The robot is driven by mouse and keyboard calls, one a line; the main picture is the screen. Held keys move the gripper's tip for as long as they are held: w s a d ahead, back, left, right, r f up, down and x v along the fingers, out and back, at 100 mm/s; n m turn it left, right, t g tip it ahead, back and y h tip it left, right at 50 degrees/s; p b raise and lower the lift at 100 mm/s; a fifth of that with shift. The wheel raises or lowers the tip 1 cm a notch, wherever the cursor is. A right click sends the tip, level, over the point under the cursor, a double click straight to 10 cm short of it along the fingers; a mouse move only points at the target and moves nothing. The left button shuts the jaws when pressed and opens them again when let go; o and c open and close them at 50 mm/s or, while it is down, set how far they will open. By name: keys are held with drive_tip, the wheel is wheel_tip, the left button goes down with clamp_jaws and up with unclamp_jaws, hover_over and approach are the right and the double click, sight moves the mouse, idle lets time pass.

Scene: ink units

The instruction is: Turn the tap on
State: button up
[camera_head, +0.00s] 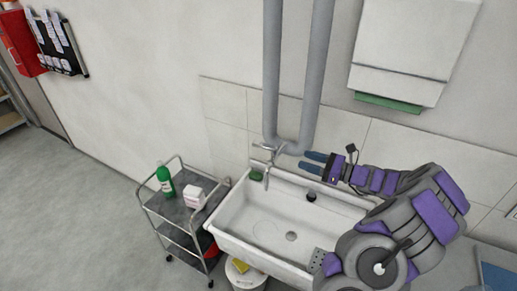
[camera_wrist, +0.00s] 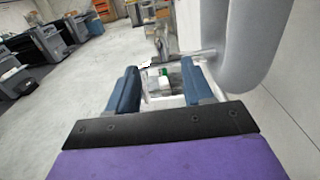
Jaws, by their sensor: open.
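The metal tap (camera_head: 267,160) is on the tiled wall above the back edge of the white sink (camera_head: 331,199), just below the grey pipes. Its spout hangs down over the basin. My gripper (camera_head: 304,160) is just right of the tap, pointing left towards it, with its blue fingers apart and empty. In the wrist view, the tap (camera_wrist: 182,56) shows as a grey metal piece just beyond the open fingers (camera_wrist: 160,73). They appear apart from it. I cannot clearly make out the handle or any water flow.
Thick grey pipes (camera_head: 301,75) run down the wall close to my gripper. A metal trolley (camera_head: 183,213) with a green bottle (camera_head: 165,180) stands left of the sink. A bucket (camera_head: 245,274) is below the sink. The floor at left is clear.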

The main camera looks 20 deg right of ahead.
sight(264, 144)
drive_tip(key=b+x, duration=0.3)
drive_tip(key=x, duration=1.4)
drive_tip(key=shift+w+d+f, duration=0.1)
drive_tip(key=shift+w+f, duration=0.1)
drive_tip(key=shift+w, duration=0.05)
clamp_jaws()
